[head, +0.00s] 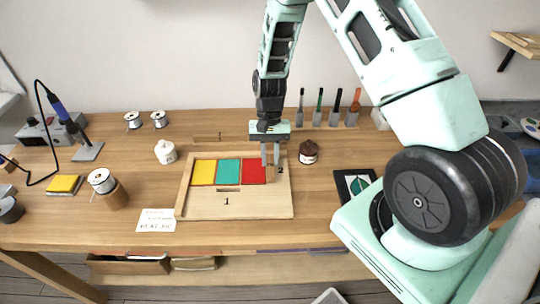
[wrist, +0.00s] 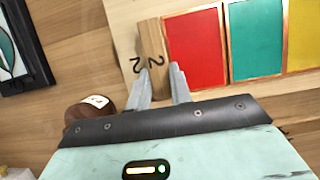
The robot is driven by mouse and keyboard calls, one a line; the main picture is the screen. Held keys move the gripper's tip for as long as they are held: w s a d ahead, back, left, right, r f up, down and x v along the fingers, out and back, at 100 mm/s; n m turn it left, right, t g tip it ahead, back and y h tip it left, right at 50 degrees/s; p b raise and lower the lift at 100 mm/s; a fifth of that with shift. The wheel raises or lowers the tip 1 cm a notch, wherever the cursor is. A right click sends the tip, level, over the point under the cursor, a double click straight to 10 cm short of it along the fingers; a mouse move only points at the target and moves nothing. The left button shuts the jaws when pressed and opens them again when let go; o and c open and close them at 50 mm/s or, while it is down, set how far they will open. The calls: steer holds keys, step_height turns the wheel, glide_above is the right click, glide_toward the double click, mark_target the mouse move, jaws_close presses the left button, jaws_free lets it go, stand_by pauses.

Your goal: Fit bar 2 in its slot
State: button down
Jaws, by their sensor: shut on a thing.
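Bar 2 (wrist: 152,40) is a light wooden bar marked "2", held between the fingers of my gripper (wrist: 160,70). In the wrist view it lies along the outer edge of the red tile, beside another "2" printed on the tray. In the head view my gripper (head: 270,163) points down at the right end of the tile row. The wooden tray (head: 255,206) holds yellow (head: 204,172), teal (head: 229,172) and red (head: 254,171) tiles with gold seams. The slot for bar 2 is hidden under the bar and fingers; I cannot tell whether the bar is seated.
A bar marked "1" (head: 220,137) lies behind the tray. A brown jar (head: 308,152) stands close to the right of my gripper. A white bottle (head: 165,152), a card (head: 156,220) and a dark framed picture (head: 354,184) are around the tray. Brushes stand at the back.

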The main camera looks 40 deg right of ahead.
stand_by(0.3)
steer(key=c, duration=0.7)
jaws_free()
steer(key=shift+r+p, duration=2.8)
steer(key=shift+r, duration=0.75)
